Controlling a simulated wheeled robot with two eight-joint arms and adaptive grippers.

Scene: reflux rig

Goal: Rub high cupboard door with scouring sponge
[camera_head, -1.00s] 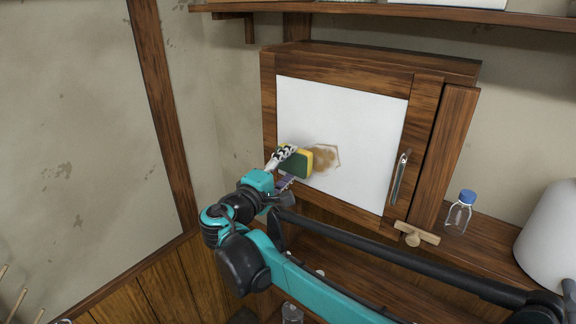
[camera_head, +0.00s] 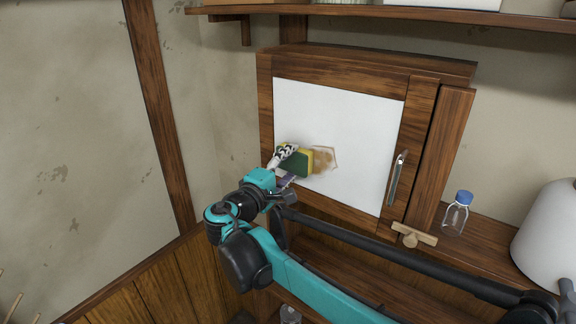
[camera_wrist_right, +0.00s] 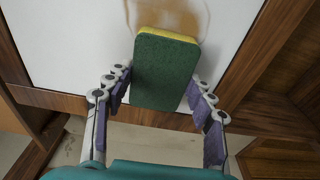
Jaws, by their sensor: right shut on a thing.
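The scouring sponge (camera_head: 297,161), yellow with a dark green face, is in my right gripper (camera_head: 284,166) at the lower left of the cupboard door. The sponge also shows in the right wrist view (camera_wrist_right: 165,70), between the two fingers of the right gripper (camera_wrist_right: 160,98), its far end at the white panel. The high cupboard door (camera_head: 340,112) is a white panel in a brown wood frame. A brown stain (camera_head: 323,159) lies on the panel just right of the sponge; it looks paler toward its right edge. My left gripper does not show.
A metal handle (camera_head: 396,178) is on the door's right side. Below it are a wooden peg piece (camera_head: 415,235), a blue-capped bottle (camera_head: 456,214) and a large white vessel (camera_head: 548,236) on the lower shelf. A wooden shelf (camera_head: 400,13) runs above the cupboard.

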